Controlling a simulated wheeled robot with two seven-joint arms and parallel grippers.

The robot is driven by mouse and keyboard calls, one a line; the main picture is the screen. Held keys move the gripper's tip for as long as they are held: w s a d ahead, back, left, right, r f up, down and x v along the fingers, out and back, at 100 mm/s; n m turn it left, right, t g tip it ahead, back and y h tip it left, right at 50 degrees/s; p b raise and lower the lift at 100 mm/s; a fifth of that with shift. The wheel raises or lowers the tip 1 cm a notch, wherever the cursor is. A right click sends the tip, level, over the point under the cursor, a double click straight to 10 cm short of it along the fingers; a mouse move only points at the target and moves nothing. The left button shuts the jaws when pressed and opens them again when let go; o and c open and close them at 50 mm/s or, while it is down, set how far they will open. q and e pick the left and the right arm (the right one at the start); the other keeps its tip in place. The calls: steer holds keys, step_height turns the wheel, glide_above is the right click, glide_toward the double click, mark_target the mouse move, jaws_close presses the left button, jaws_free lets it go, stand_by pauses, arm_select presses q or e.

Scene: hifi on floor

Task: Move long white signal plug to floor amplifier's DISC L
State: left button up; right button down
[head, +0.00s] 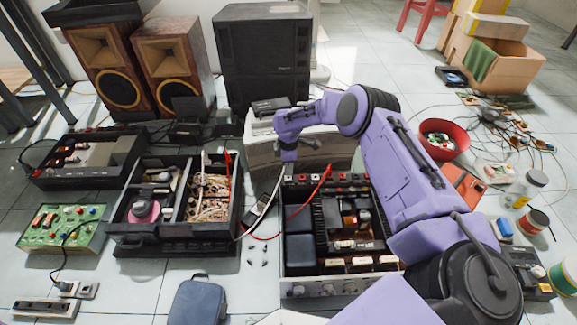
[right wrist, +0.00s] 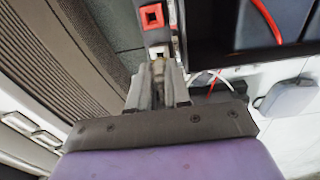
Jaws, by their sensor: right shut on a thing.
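The open floor amplifier (head: 335,287) stands in front of me, with a row of red and white sockets (head: 342,177) along its back edge. My right gripper (head: 289,166) is low at the left end of that row. In the right wrist view its fingers (right wrist: 158,82) are shut on the white signal plug, mostly hidden between them; a small brownish part (right wrist: 158,67) shows. The fingertips are right by a white socket (right wrist: 159,51), with a red socket (right wrist: 152,17) beyond it. I cannot tell whether the plug is in the socket. My left gripper is out of view.
A white cable (head: 269,202) and a red wire (head: 318,197) run near the gripper. Another open chassis (head: 171,245) stands left of the amplifier. A pale rounded unit (head: 262,150) is close behind the gripper. A dark blue pouch (head: 197,302) lies in front.

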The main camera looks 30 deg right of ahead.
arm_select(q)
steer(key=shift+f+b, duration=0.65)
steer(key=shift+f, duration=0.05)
arm_select(e)
steer(key=shift+f, duration=1.05)
stand_by(1.8)
steer(key=c, duration=1)
jaws_free()
steer(key=shift+r+p, duration=0.45)
steer(key=shift+r, duration=0.25)
step_height(320, 180, up, 9)
steer(key=p, duration=0.4)
steer(key=shift+f, duration=0.2)
steer(key=shift+r+p, duration=0.35)
steer(key=shift+r, duration=0.1)
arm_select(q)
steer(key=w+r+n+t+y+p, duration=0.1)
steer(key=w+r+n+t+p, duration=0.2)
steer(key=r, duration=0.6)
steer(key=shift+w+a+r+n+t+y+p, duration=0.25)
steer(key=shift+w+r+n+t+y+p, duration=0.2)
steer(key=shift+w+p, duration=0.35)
arm_select(e)
step_height(320, 180, up, 5)
steer(key=shift+f, duration=0.15)
